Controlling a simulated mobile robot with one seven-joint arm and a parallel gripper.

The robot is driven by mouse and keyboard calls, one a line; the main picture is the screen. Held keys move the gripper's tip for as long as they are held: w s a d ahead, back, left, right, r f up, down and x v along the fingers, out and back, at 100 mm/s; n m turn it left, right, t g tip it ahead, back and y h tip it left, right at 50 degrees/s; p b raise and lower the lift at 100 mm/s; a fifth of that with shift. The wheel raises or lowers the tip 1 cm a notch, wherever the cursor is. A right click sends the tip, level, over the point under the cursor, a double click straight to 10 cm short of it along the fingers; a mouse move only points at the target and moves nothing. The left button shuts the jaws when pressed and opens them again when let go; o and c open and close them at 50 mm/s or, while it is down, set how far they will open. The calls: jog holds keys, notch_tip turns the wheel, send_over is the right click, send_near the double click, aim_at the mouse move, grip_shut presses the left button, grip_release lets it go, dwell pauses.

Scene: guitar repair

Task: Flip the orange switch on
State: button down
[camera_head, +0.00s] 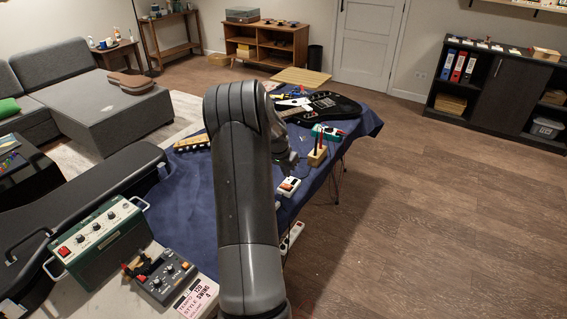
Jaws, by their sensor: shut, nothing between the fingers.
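My arm rises through the middle of the view and bends down over the blue-covered table (188,205). My gripper (291,164) is partly hidden behind the arm, shut and with nothing held. A small white box (289,187) with a reddish-orange spot, perhaps the orange switch, sits near the table's right edge, just below my gripper in the picture. They look apart. I cannot tell the switch's position at this size.
A wooden block with red-handled tools (317,157), a green-and-red device (327,132) and a black guitar (325,107) lie farther back. A green amplifier (98,240) and a grey knob box (165,275) stand front left. The floor at right is clear.

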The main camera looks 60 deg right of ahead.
aim_at(289, 186)
jog(key=shift+s+d+f, duration=0.1)
jog(key=shift+s+f, duration=0.1)
jog(key=shift+f, duration=0.95)
jog(key=shift+s+f, duration=0.15)
jog(key=shift+f, duration=1)
jog(key=shift+s+f+t, duration=0.15)
jog(key=shift+f+t, duration=0.05)
jog(key=shift+t, duration=0.1)
jog(key=shift+w+r, duration=0.15)
jog(key=shift+w, duration=0.7)
jog(key=s+d+v, duration=0.1)
jog(key=s+v, duration=0.1)
jog(key=v, duration=1.1)
jog(key=shift+s+r, duration=0.35)
jog(key=shift+r, duration=0.1)
